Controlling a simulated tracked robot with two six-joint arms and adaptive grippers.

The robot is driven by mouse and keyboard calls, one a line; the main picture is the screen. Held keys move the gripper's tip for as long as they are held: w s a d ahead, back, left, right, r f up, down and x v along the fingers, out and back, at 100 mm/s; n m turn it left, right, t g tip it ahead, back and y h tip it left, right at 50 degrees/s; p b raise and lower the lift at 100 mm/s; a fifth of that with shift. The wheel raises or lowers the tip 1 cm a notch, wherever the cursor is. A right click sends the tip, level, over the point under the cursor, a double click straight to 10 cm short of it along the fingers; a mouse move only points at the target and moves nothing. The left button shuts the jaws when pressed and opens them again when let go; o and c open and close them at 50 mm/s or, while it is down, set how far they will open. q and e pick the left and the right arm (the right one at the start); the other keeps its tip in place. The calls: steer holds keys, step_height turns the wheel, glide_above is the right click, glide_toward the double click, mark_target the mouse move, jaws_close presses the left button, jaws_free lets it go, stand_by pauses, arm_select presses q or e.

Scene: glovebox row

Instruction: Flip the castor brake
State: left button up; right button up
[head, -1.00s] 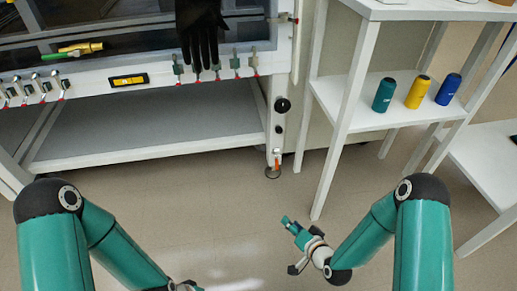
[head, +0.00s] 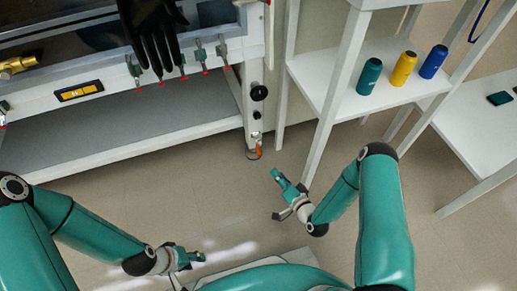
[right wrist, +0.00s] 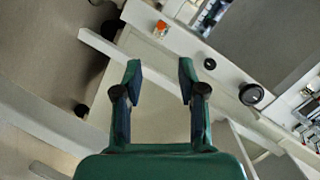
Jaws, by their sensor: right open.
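The orange castor brake lever (head: 258,150) sits low at the foot of the glovebox frame's right leg, by the castor (head: 252,155). In the right wrist view the orange brake (right wrist: 160,27) shows beyond the fingertips, near the top and roughly centred between them. My right gripper (head: 277,180) is just below and right of the brake in the head view, apart from it. In the right wrist view its fingers (right wrist: 160,72) are spread with nothing between them. My left gripper (head: 193,258) is low in the head view, away from the brake; its jaw opening is unclear.
The glovebox's lower shelf (head: 120,130) lies left of the brake. A black knob (head: 259,92) is above it on the leg. A white rack (head: 330,100) with teal, yellow and blue bottles stands to the right, its leg near my right gripper. Floor between is clear.

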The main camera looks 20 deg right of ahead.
mark_target(259, 150)
steer(key=b+x, duration=0.5)
steer(key=x, duration=0.9)
steer(key=shift+w+f+b, duration=0.1)
steer(key=shift+f+b, duration=0.1)
steer(key=shift+b, duration=0.15)
steer(key=shift+w+a, duration=0.2)
steer(key=shift+w, duration=0.5)
jaws_close()
